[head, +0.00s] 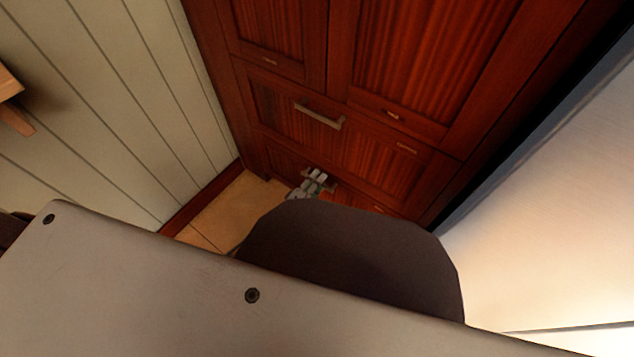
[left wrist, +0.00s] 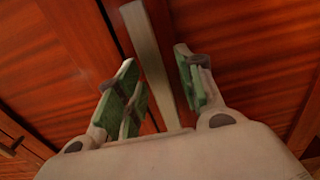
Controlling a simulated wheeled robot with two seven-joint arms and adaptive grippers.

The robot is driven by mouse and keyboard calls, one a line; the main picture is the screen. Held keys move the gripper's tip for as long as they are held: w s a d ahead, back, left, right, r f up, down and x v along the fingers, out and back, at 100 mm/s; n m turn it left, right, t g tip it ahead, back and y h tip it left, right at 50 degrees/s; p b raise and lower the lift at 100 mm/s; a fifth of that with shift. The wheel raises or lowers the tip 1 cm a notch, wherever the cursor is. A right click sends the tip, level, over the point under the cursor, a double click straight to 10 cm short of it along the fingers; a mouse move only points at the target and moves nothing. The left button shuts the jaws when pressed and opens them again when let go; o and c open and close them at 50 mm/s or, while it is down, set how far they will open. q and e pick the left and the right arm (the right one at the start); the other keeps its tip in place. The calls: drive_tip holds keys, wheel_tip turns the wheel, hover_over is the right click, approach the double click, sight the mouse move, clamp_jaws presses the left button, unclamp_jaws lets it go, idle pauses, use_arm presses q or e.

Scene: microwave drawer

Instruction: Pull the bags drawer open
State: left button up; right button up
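The cabinet's lowest drawer front (head: 282,163) is dark red-brown wood and looks closed, partly hidden by my body. I cannot read any label that marks it as the bags drawer. My left gripper (head: 310,185) is in front of this drawer, at its handle. In the left wrist view the metal bar handle (left wrist: 150,50) runs between the two green-padded fingers of my left gripper (left wrist: 157,62). The fingers are apart, with gaps visible beside the bar, so the gripper is open around it. My right gripper is not in view.
Another drawer (head: 270,103) with its own bar handle (head: 319,115) sits just above. Cabinet doors (head: 430,50) are higher up. A pale panelled wall (head: 110,90) is at the left, and a large light surface (head: 550,210) at the right. A little tiled floor (head: 225,205) shows.

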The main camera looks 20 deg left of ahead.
use_arm(q)
drive_tip(key=shift+c, duration=0.5)
clamp_jaws()
drive_tip(key=shift+s, duration=0.2)
